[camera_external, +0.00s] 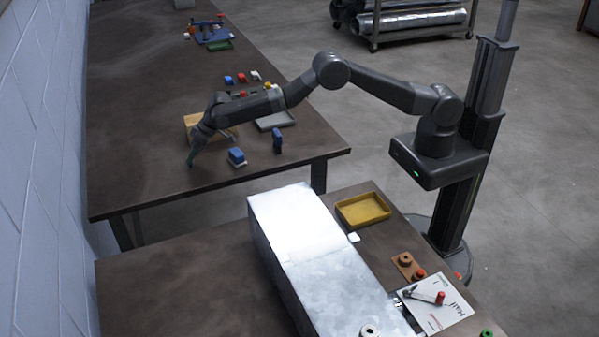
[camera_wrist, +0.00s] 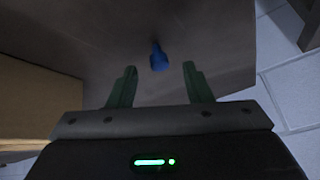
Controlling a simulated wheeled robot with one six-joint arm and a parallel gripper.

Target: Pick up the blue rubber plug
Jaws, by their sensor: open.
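In the wrist view, the blue rubber plug (camera_wrist: 159,58) lies on the brown table. It shows ahead of the fingertips, near the middle line between them, with clear space on both sides. My gripper (camera_wrist: 160,70) is open and empty, with its two green fingers apart. In the external view my gripper (camera_external: 191,158) points down low over the far table, near its left side. I cannot make out the plug there; the gripper may hide it.
The wall (camera_external: 62,130) is left. The table's near left is bare.

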